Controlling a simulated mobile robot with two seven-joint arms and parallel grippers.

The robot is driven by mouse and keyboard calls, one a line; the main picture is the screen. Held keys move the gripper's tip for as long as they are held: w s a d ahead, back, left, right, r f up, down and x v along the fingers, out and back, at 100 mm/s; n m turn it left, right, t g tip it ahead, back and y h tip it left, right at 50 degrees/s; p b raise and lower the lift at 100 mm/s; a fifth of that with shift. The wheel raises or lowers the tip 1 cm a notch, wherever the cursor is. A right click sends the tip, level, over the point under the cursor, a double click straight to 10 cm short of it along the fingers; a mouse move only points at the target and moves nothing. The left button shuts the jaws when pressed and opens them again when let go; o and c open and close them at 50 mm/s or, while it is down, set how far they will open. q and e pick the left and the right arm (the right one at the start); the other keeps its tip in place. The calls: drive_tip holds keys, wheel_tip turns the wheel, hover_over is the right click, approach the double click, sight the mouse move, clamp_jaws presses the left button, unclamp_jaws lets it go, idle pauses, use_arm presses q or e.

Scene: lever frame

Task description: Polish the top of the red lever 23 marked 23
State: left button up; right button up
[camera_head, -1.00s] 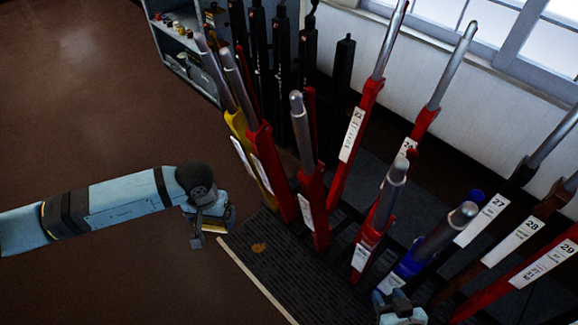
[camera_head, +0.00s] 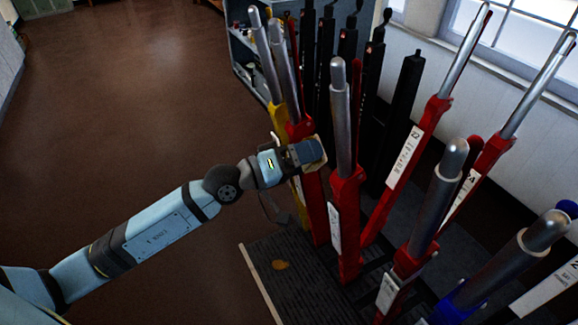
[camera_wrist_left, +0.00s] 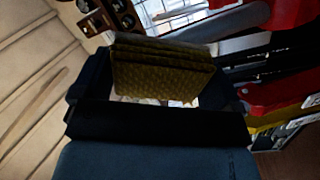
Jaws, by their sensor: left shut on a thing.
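Several red levers with silver handles stand in the frame. One red lever (camera_head: 408,150) leans right, and its white label seems to read 22 or 23. Another red lever (camera_head: 347,190) stands left of it, with a label too small to read. I cannot tell for certain which one is 23. My left gripper (camera_head: 314,152) is shut on a folded olive-yellow cloth (camera_wrist_left: 160,75); in the head view it overlaps the red lever (camera_head: 315,205) at left, and I cannot tell if they touch. My right gripper is not in view.
A yellow lever (camera_head: 276,117) and several black levers (camera_head: 403,110) stand behind. A red lever (camera_head: 470,180) and a blue one (camera_head: 447,312) stand to the right. A grey shelf (camera_head: 240,60) is at the back. The brown floor (camera_head: 130,110) at left is clear.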

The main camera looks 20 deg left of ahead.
sight(335, 122)
use_arm(q)
drive_tip(key=r+t, duration=0.1)
drive_tip(key=w+a+r+n+t, duration=0.1)
drive_tip(key=w, duration=0.1)
drive_tip(key=shift+w+a+r+t+y+p, duration=0.25)
drive_tip(key=shift+r+t+y+p, duration=0.05)
drive_tip(key=shift+r+t+p, duration=0.1)
drive_tip(key=shift+x, duration=1.2)
drive_tip(key=shift+w+d+f, duration=0.1)
drive_tip(key=shift+w+d, duration=0.05)
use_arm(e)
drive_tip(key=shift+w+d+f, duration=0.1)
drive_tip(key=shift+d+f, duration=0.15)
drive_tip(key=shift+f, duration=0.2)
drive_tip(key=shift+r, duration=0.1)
use_arm(q)
drive_tip(key=shift+p+x, duration=0.4)
drive_tip(key=shift+x, duration=0.5)
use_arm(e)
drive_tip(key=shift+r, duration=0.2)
